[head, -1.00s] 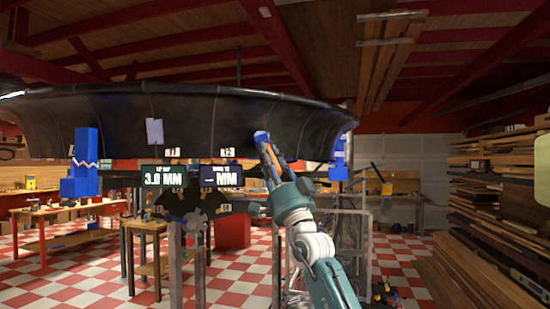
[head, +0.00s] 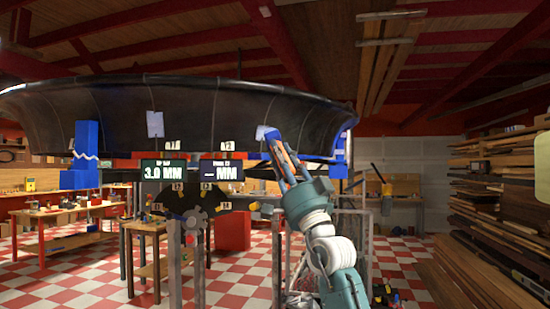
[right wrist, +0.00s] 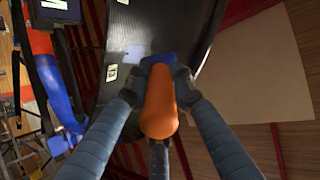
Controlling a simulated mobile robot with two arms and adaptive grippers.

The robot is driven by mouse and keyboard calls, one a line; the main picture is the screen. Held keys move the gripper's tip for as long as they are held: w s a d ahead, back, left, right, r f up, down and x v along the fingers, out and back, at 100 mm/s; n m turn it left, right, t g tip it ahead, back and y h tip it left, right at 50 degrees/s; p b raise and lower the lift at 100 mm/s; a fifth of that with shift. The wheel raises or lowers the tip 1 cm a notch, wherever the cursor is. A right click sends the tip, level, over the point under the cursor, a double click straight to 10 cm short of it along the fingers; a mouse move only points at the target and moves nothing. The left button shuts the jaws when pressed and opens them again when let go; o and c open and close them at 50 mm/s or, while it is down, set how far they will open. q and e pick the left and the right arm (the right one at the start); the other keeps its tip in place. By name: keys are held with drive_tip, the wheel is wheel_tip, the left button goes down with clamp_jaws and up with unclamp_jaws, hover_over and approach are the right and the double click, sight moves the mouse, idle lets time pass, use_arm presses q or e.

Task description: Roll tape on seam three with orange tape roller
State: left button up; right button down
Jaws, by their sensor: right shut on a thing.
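The large black duct ring (head: 200,110) spans the upper middle of the head view, with thin vertical seams. One white tape patch (head: 155,124) lies on its wall to the left. My right gripper (head: 284,155) is shut on the tape roller, which has an orange handle (right wrist: 160,108) and a blue head (right wrist: 156,62). The head is at the ring's wall beside a second pale tape patch (right wrist: 135,54); I cannot tell whether it touches. My left gripper is not in view.
Blue blocks (head: 86,140) stand at the ring's left. Two display panels (head: 164,170), the left reading 3.0 MM, hang below the ring above a metal stand (head: 175,262). Workbenches (head: 60,212) stand behind, and stacked planks (head: 490,190) lie at the right. Open checkered floor (head: 245,268) shows between.

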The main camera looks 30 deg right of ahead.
sight(288, 159)
drive_tip(key=shift+s, duration=0.15)
drive_tip(key=shift+s+f+b, duration=0.3)
drive_tip(key=shift+s+b, duration=0.1)
drive_tip(key=shift+s, duration=1)
